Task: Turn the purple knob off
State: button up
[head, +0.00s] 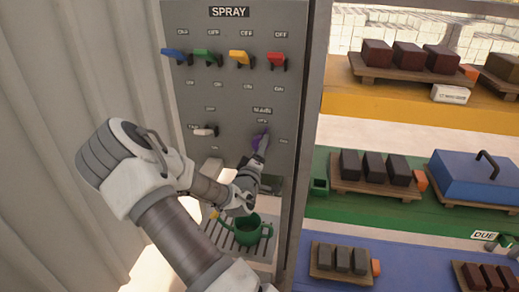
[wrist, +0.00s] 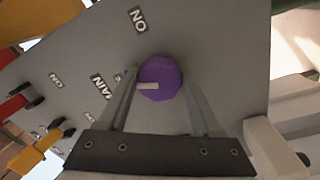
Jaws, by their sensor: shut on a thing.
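The purple knob (head: 256,142) is on the grey SPRAY panel (head: 225,100), under the MAIN label. In the wrist view the purple knob (wrist: 165,72) sits between my two fingers, its pale pointer mark at its left, on the side of the MAIN label. An ON label stands above it in that view. My gripper (head: 263,146) is shut on the knob; its fingers (wrist: 162,78) flank it on both sides. The small label beside the left finger is partly hidden.
Blue (head: 175,55), green (head: 205,55), yellow (head: 239,58) and red (head: 277,60) levers line the panel's top. A white lever (head: 205,131) is left of the knob. A green watering can (head: 247,229) stands below. Shelves with blocks are at right.

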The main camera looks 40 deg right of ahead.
jog(key=shift+s+n, duration=0.1)
jog(key=shift+n, duration=1.9)
jog(key=shift+t, duration=0.3)
jog(key=o, duration=1.4)
jog(key=shift+r, duration=0.1)
jog(key=shift+c, duration=0.2)
jog(key=p+v, duration=0.4)
jog(key=v, duration=1.3)
jog(key=shift+s+a+r, duration=0.15)
jog(key=shift+s+r, duration=0.05)
